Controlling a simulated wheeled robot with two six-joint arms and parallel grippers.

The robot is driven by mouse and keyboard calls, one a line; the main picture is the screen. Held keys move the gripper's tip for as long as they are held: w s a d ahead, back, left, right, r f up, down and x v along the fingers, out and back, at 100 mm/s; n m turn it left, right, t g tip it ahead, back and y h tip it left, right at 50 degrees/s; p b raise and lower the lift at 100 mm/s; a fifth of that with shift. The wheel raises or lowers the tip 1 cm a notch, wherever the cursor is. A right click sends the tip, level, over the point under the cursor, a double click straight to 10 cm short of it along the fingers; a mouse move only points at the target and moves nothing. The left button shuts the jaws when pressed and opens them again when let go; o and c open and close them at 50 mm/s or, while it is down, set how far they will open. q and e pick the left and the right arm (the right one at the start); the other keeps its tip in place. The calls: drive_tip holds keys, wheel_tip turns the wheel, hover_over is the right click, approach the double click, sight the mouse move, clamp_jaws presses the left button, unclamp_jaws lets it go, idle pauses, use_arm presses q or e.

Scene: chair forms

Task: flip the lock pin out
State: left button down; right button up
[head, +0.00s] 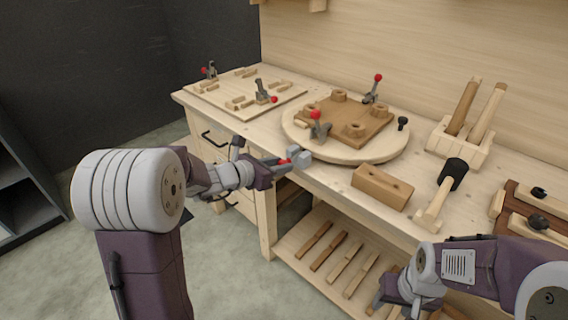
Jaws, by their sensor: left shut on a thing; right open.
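My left gripper (297,157) is shut at the front left edge of the round wooden turntable (385,152). A small red part, seemingly the lock pin (284,161), shows at its jaws; most of it is hidden by the gripper, so its angle cannot be told. My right gripper (386,303) is open and empty at the lower right, in front of the bench and low by the lower shelf.
A square wooden plate (350,117) with round blocks sits on the turntable between red-tipped clamps (319,127). A black knob (402,123) stands on the turntable's right. A wooden block (382,187), a mallet (441,194) and a tool holder (459,143) lie to the right.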

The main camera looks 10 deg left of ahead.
use_arm(q)
drive_tip(key=shift+s+a, duration=0.2)
drive_tip(key=shift+s, duration=0.15)
drive_tip(key=c, duration=1.3)
unclamp_jaws()
drive_tip(key=shift+c, duration=0.2)
drive_tip(key=shift+o, duration=1.3)
drive_tip(key=shift+s, duration=0.1)
drive_tip(key=shift+a, duration=0.1)
drive_tip(key=p+v, duration=0.2)
drive_tip(key=v, duration=0.7)
